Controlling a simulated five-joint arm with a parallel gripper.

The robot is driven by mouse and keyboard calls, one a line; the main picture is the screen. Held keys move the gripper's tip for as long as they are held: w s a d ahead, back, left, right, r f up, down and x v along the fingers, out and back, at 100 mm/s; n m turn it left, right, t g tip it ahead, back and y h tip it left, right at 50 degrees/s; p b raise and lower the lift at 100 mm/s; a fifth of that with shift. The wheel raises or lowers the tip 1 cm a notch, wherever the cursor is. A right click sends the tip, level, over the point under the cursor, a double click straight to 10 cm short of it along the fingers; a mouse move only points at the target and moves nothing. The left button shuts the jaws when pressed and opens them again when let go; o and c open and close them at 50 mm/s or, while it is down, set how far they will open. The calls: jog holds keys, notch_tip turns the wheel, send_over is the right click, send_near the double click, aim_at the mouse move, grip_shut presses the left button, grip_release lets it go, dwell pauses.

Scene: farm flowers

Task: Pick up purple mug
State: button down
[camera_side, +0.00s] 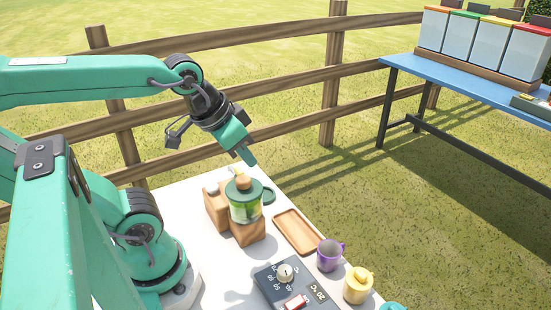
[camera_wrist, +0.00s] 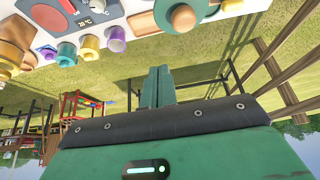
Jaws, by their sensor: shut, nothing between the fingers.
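The purple mug (camera_side: 329,255) stands upright on the white table near its right edge, beside the wooden tray. It also shows in the wrist view (camera_wrist: 116,40), near the table edge at the upper left. My gripper (camera_side: 251,161) is in the air above the far part of the table, up and left of the mug and well apart from it. In the wrist view its fingers (camera_wrist: 158,86) are together, with nothing between them. No part of the mug is covered in the side view.
A green-lidded jar (camera_side: 244,200) stands by wooden blocks (camera_side: 217,207) below my gripper. The wooden tray (camera_side: 297,231) is empty. A wooden fence (camera_side: 285,88) runs behind.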

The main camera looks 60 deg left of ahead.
dwell(0.3)
jog(key=c, duration=0.6)
grip_release()
jog(key=shift+o, duration=0.2)
jog(key=shift+w, duration=0.1)
jog(key=m+g, duration=0.3)
jog(key=g, duration=0.4)
send_over(329, 253)
jog(key=d, duration=0.2)
notch_tip(329, 253, down, 15)
jog(key=shift+y, duration=0.3)
jog(key=shift+s+a+f, duration=0.1)
jog(key=shift+s+f, duration=0.2)
jog(key=shift+f, duration=1.05)
jog(key=shift+s+f, duration=0.25)
jog(key=shift+f, duration=1.15)
jog(key=shift+s+a+f, duration=0.1)
jog(key=shift+s+f, duration=0.2)
jog(key=shift+f, duration=1.05)
